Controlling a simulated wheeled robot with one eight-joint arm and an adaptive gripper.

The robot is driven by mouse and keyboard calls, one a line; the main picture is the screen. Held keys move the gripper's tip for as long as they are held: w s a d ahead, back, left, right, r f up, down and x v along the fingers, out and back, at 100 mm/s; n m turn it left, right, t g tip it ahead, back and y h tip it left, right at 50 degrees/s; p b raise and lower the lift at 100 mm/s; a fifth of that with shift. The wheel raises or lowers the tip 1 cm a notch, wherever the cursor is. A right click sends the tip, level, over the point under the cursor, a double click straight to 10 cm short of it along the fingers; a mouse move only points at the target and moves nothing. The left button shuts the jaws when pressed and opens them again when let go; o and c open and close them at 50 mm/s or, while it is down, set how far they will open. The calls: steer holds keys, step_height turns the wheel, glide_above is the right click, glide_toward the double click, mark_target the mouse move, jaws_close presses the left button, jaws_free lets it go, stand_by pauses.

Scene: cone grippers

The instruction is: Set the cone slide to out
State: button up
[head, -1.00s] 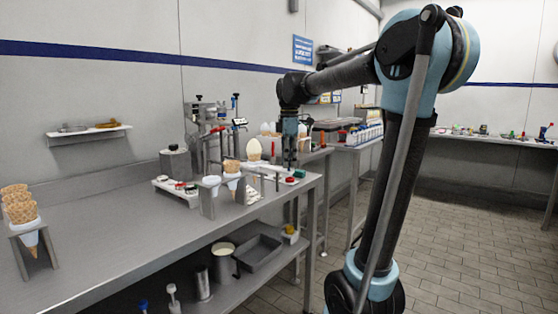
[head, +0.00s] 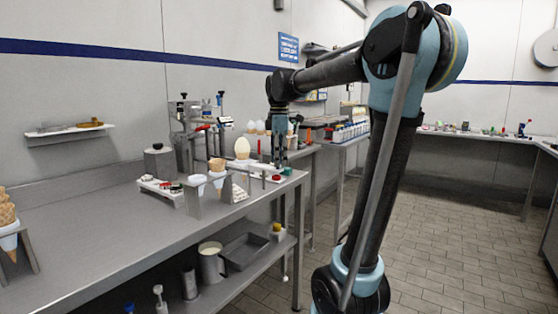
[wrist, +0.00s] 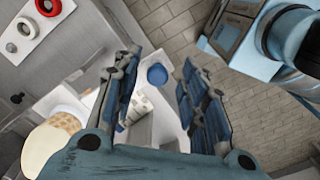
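My gripper (head: 279,157) hangs, fingers down, over the right end of the steel counter. In the wrist view it (wrist: 158,92) is open and empty, with its two fingers well apart. Between and below the fingers are a white fixture (wrist: 135,122) and a round blue knob or cap (wrist: 157,75). A cone with a pale, egg-shaped top (head: 242,148) stands just left of my gripper; it also shows in the wrist view (wrist: 42,150). I cannot tell which part is the cone slide or how it is set; my fingers may hide some of it.
The steel counter (head: 95,245) carries cone holders, a white tray (head: 160,188) with small red and dark items, and a stand with clamps (head: 190,125). A lower shelf holds a jug (head: 211,264) and a grey tray (head: 245,250). Tiled floor (head: 440,220) is clear at right.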

step_height(320, 180, up, 12)
steer(key=shift+f, duration=0.15)
stand_by(0.3)
steer(key=s+d+f+m, duration=0.4)
steer(key=s+f+m, duration=0.2)
steer(key=f, duration=0.6)
steer(key=s+d+f+m+t, duration=0.1)
steer(key=s+d+f+m, duration=0.4)
steer(key=s+f, duration=0.5)
steer(key=s+d+f+m+t, duration=0.1)
steer(key=s+d+f+m, duration=0.3)
steer(key=s+f+m, duration=0.4)
step_height(320, 180, down, 8)
steer(key=shift+s+d+r, duration=0.1)
steer(key=shift+s+d, duration=0.15)
steer(key=shift+s, duration=0.35)
steer(key=shift+w+f, duration=0.2)
steer(key=shift+w, duration=0.3)
